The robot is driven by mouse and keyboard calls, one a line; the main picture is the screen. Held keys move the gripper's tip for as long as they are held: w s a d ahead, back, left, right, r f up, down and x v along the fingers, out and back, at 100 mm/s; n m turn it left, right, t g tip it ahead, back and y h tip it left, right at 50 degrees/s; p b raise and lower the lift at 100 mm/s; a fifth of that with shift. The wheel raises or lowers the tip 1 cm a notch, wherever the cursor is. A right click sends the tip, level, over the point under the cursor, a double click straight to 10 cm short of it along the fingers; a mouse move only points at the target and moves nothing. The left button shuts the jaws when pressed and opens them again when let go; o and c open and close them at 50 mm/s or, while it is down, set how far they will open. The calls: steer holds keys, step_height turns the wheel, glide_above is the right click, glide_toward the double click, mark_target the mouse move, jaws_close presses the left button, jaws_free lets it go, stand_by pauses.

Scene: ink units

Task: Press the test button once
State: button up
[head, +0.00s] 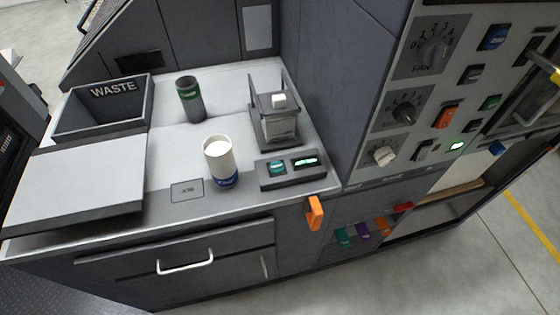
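A small dark control box (290,177) sits at the front right of the counter. It carries a round teal button (277,167) and a lit green display or lamp (306,161). I cannot read a "test" label on it. On the upright panel (398,140) at the right are a blue button (495,37), a green button (490,102), an orange rocker switch (446,117) and a lit green indicator (456,146). Their labels are too small to read, so I cannot tell which is the test button. My gripper is not in view.
A white cup with a blue base (220,163) stands left of the control box. A dark cylinder with a green band (190,99), a clear-sided holder (276,118) and a WASTE bin (77,123) stand farther back. An orange tab (315,212) sticks out at the counter's front edge.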

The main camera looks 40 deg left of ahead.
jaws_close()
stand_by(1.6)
